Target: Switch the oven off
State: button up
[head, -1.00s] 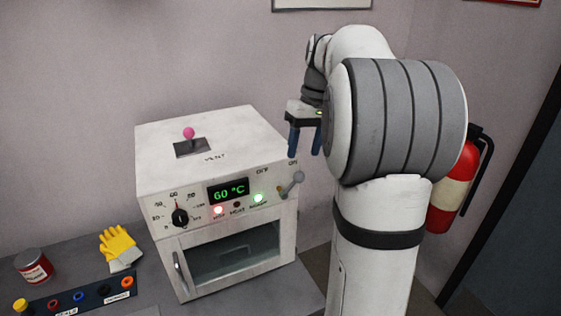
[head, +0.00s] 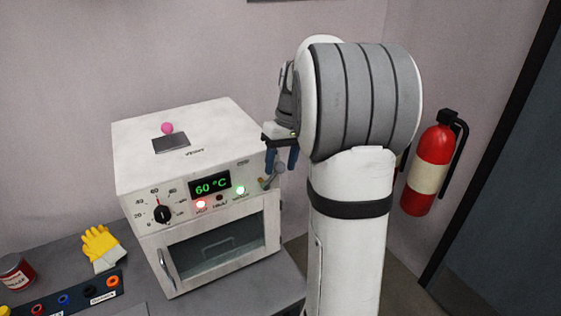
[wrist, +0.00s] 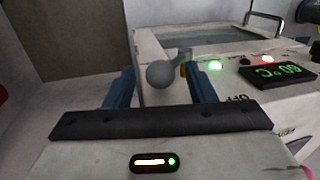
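The white oven (head: 136,172) stands on the grey bench with its display (head: 209,187) reading 60 °C. A red lamp (head: 201,204) and a green lamp (head: 240,190) are lit. The grey lever switch (head: 278,171) is at the front's right edge, its ball end raised to the right; the "OFF" label (wrist: 236,98) shows in the wrist view. My gripper (head: 281,165) points down at the lever, partly hiding it. In the wrist view my gripper (wrist: 161,85) is open, with the ball knob (wrist: 160,74) appearing between its blue fingers. Contact cannot be told.
A pink-knobbed vent lever (head: 167,129) stands on the oven top, and a black dial (head: 162,214) is at the front left. Yellow gloves (head: 101,245), a red can (head: 15,271) and a socket strip (head: 75,297) lie left. A fire extinguisher (head: 429,170) hangs right.

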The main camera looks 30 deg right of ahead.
grip_shut()
dwell(0.3)
jog(key=shift+d, duration=0.1)
